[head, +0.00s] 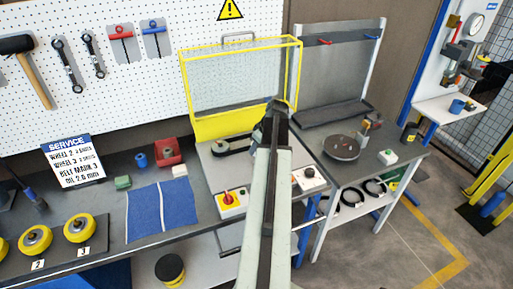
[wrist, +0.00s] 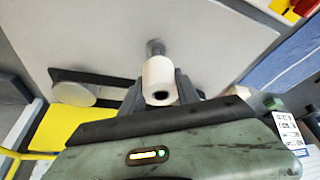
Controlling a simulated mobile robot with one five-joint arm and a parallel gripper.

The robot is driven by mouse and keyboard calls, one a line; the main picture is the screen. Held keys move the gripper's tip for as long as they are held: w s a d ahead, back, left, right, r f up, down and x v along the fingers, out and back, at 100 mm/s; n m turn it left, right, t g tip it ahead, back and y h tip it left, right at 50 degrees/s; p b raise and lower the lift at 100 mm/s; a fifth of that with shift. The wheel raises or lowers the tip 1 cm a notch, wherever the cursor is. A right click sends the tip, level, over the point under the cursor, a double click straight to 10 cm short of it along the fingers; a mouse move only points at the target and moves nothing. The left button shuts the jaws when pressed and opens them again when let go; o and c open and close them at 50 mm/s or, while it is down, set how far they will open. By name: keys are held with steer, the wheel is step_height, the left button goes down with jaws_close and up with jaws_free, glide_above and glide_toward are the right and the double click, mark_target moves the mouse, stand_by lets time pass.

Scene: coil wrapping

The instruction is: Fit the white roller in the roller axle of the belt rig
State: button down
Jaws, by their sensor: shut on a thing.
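The white roller (wrist: 159,72) is a short white cylinder with a dark hole in its near end. In the wrist view it stands between the fingers of my gripper (wrist: 160,88), which is shut on it. A grey metal stub, likely the roller axle (wrist: 155,47), shows just past the roller's far end, roughly in line with it. I cannot tell whether the roller is around the stub or short of it. In the head view the belt rig (head: 203,152) has a grey plate and raised yellow guard (head: 243,80). My arm hides the roller and axle there.
A round pulley (wrist: 74,95) with a black belt is left of the roller in the wrist view. A red switch box (head: 231,205) and a knob box (head: 310,179) stand at the rig's front. A blue mat (head: 160,212) lies left. A dark disc (head: 342,147) is right.

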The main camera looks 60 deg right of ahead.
steer(key=shift+f+b, duration=2.4)
steer(key=shift+f, duration=0.05)
steer(key=c, duration=0.8)
jaws_free()
steer(key=p+v, duration=0.7)
steer(key=shift+s+r, duration=0.15)
steer(key=shift+r, duration=0.25)
